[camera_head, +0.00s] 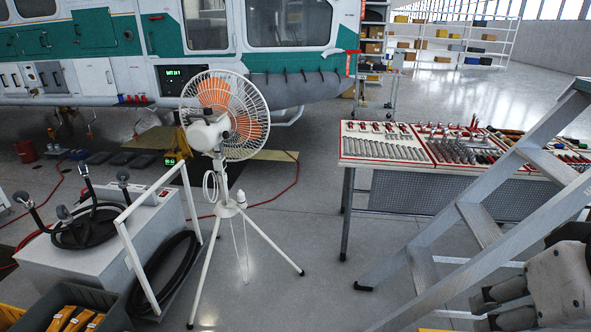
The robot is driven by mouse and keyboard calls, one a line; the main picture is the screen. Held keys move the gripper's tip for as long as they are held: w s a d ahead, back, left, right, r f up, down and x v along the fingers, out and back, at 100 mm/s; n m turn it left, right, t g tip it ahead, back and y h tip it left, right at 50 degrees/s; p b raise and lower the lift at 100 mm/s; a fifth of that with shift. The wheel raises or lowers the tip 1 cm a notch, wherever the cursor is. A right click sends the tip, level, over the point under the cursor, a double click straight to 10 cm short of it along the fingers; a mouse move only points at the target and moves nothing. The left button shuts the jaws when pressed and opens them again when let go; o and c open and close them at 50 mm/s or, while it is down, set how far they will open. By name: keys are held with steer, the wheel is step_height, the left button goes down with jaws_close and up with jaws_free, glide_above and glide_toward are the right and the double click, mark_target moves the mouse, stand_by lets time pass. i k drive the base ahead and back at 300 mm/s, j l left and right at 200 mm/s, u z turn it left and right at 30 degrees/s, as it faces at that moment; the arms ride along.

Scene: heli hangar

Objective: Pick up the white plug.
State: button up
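A small white plug-like piece (240,198) sits upright at the hub of the white tripod of a standing fan (222,125), left of centre. A thin white cord hangs below it, and a coil of white cord (210,186) hangs on the fan's pole. The piece is small in the picture, so its prongs cannot be made out. My gripper (490,306) shows only in part, dark grey, at the lower right corner, far from the fan. Its fingertips are not clear, and I cannot tell whether it is open or shut.
A metal ladder (478,224) stands between my arm and the fan. Behind it is a tool table (385,165). A grey cart (95,262) with black hoses and a bin of yellow items (110,315) stand at left. Floor right of the tripod is clear. A helicopter (120,45) stands behind.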

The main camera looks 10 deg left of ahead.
mark_target(241, 199)
steer(key=u, duration=0.3)
steer(key=i+u, duration=0.35)
steer(key=i+l+u, duration=0.15)
steer(key=i+u, duration=0.2)
steer(key=i+l, duration=0.25)
steer(key=i, duration=0.2)
steer(key=i+l+u, duration=0.15)
steer(key=i+l, duration=0.15)
steer(key=i, duration=0.2)
steer(key=i+l, duration=0.3)
steer(key=i, duration=0.15)
